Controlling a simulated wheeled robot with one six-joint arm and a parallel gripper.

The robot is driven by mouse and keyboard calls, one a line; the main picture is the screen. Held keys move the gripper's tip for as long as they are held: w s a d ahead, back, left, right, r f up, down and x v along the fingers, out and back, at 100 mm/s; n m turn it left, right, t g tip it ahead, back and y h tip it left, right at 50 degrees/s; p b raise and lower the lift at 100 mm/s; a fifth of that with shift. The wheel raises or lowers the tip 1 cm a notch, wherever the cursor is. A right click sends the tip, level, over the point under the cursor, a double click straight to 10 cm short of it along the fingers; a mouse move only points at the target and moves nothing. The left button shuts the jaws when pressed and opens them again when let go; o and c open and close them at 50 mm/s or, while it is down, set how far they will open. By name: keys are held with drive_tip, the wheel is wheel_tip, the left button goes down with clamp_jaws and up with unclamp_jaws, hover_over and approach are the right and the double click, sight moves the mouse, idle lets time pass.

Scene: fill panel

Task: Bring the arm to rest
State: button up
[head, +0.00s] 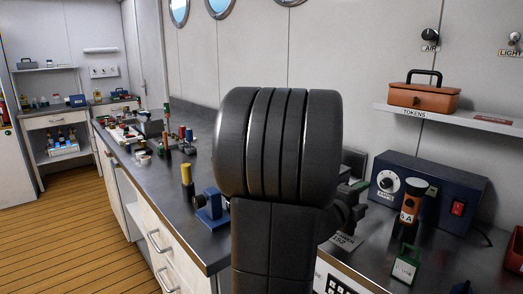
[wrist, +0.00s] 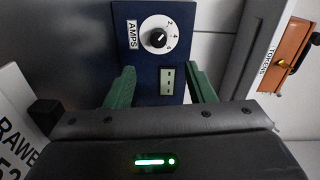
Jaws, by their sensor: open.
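My gripper (wrist: 160,72) shows in the wrist view as two green fingers held apart, with nothing seen between them. Beyond the fingers is the face of a blue box (wrist: 130,12) with an AMPS dial. In the head view my dark arm stands upright in the middle of the picture, and my gripper cannot be made out there. The blue box (head: 455,190) stands on the bench right of my arm, with a dial and a red switch. I cannot tell how far my fingertips are from it.
A brown TOKENS box (head: 425,97) sits on a wall shelf (head: 450,116). Left of my arm are a blue vise-like fixture (head: 210,207) and a yellow-topped post (head: 187,174). Wooden floor (head: 80,230) is clear at left.

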sight(384, 184)
drive_tip(key=x, duration=1.2)
drive_tip(key=shift+w+d+f, duration=0.1)
drive_tip(key=shift+d+f, duration=0.1)
drive_tip(key=shift+a+f+m, duration=0.1)
drive_tip(key=shift+f+m, duration=0.05)
drive_tip(key=shift+m, duration=0.35)
drive_tip(key=shift+a+m+b, duration=0.1)
drive_tip(key=shift+m+b, duration=0.65)
drive_tip(key=shift+m, duration=0.15)
drive_tip(key=m+b, duration=0.2)
drive_tip(key=m, duration=0.5)
drive_tip(key=shift+b, duration=0.4)
drive_tip(key=m, duration=0.2)
drive_tip(key=m+b, duration=0.1)
drive_tip(key=m, duration=0.1)
drive_tip(key=shift+r+m+t, duration=0.2)
drive_tip(key=shift+m+t, duration=0.1)
drive_tip(key=shift+t, duration=0.1)
drive_tip(key=m, duration=0.4)
drive_tip(key=shift+s+m, duration=0.25)
drive_tip(key=shift+m, duration=0.05)
